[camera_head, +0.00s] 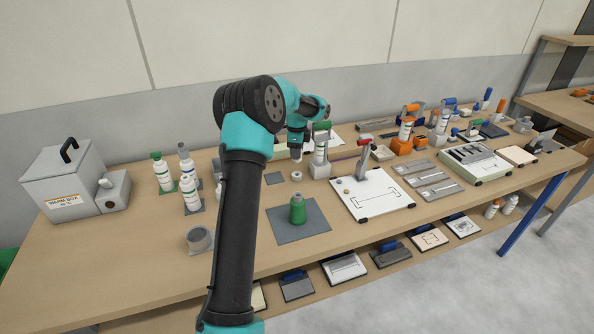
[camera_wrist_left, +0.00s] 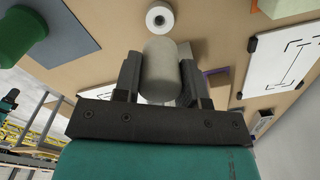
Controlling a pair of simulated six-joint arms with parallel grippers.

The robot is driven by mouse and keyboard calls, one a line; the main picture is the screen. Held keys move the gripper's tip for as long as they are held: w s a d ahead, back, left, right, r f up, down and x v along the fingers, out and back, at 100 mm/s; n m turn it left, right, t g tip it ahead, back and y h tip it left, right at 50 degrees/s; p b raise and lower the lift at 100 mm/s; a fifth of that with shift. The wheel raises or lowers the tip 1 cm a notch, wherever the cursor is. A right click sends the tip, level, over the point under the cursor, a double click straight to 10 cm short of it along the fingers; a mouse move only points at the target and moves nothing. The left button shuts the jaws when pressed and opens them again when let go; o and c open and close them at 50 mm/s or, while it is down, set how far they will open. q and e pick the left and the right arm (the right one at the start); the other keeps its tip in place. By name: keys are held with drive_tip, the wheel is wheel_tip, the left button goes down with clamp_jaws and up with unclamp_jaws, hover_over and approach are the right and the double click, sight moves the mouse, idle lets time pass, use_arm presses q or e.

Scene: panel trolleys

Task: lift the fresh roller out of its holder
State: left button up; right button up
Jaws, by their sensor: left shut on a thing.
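My left gripper (camera_head: 297,146) is above the middle of the bench. In the left wrist view its two dark fingers (camera_wrist_left: 158,80) are shut on a plain pale grey cylinder, which looks like the roller (camera_wrist_left: 160,72). The roller's lower end (camera_head: 296,154) also shows beneath the gripper in the head view. A small white ring-shaped piece with a dark hole (camera_head: 296,177) stands on the bench below it, apart from the roller; I cannot tell for sure that it is the holder. It also shows in the wrist view (camera_wrist_left: 159,17). My right gripper is not in view.
A green container (camera_head: 297,210) stands on a grey mat (camera_head: 317,227) in front. A white panel board (camera_head: 385,203) with a clamp lies to the right. White bottles (camera_head: 190,197) and a grey warm box (camera_head: 63,178) are at left. Tools crowd the right side.

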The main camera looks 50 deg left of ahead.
use_arm(q)
drive_tip(key=shift+r, duration=0.55)
drive_tip(key=shift+r, duration=0.5)
drive_tip(key=w+d+r+n, duration=0.2)
drive_tip(key=d+r+n, duration=0.35)
drive_tip(key=r, duration=0.55)
drive_tip(key=w+d+f+n, duration=0.15)
drive_tip(key=d+f, duration=0.25)
drive_tip(key=d, duration=0.6)
drive_tip(key=w+d+f, duration=0.2)
drive_tip(key=d+f, duration=0.2)
drive_tip(key=d, duration=0.5)
drive_tip(key=s+d+f, duration=0.2)
drive_tip(key=d+f, duration=0.2)
drive_tip(key=d, duration=0.6)
drive_tip(key=s+d+f, duration=0.2)
drive_tip(key=d+f, duration=0.1)
drive_tip(key=d, duration=0.6)
drive_tip(key=shift+d+f, duration=0.35)
